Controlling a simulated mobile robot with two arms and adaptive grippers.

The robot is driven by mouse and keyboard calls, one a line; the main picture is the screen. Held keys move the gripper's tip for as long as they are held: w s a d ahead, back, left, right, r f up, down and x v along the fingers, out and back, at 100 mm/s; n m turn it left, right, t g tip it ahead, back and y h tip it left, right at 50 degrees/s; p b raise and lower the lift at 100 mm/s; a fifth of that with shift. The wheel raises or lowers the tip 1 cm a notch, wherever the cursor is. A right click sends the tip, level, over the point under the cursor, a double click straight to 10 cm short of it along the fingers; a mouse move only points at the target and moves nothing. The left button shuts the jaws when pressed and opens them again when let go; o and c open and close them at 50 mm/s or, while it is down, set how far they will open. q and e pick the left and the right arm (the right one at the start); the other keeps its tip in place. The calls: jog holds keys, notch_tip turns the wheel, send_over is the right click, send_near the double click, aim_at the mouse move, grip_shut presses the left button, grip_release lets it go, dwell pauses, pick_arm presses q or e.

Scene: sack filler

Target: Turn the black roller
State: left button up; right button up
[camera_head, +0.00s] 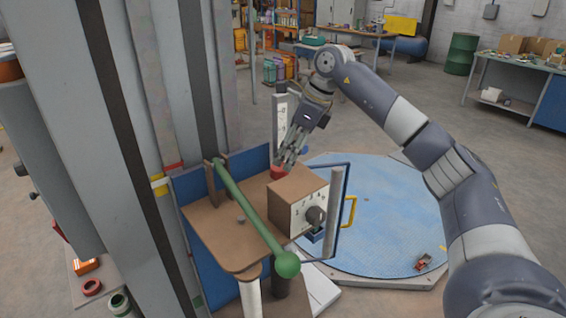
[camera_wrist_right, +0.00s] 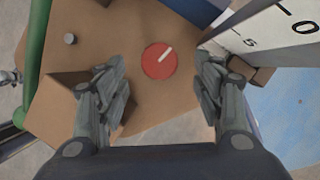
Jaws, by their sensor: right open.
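On the brown panel (camera_head: 215,222) stands a box with a numbered dial (camera_head: 284,212); a dark round knob (camera_head: 316,215) sits on its face. A dark cylinder shape (camera_head: 292,285) shows below the panel's front edge; I cannot tell which of these is the black roller. My right gripper (camera_head: 290,158) points down over the back of the panel, by a red round knob (camera_head: 280,173). In the right wrist view the gripper (camera_wrist_right: 164,82) is open and empty, and the red knob (camera_wrist_right: 159,61) with a white mark lies beyond the fingertips. My left gripper is not in view.
A green lever (camera_head: 250,212) with a ball end slopes across the panel. A grey column (camera_head: 80,130) stands at left. A white numbered scale (camera_head: 281,120) stands behind the red knob. A blue round floor plate (camera_head: 385,225) lies at right, mostly clear.

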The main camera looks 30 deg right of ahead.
jog(key=v, duration=0.7)
dwell(0.3)
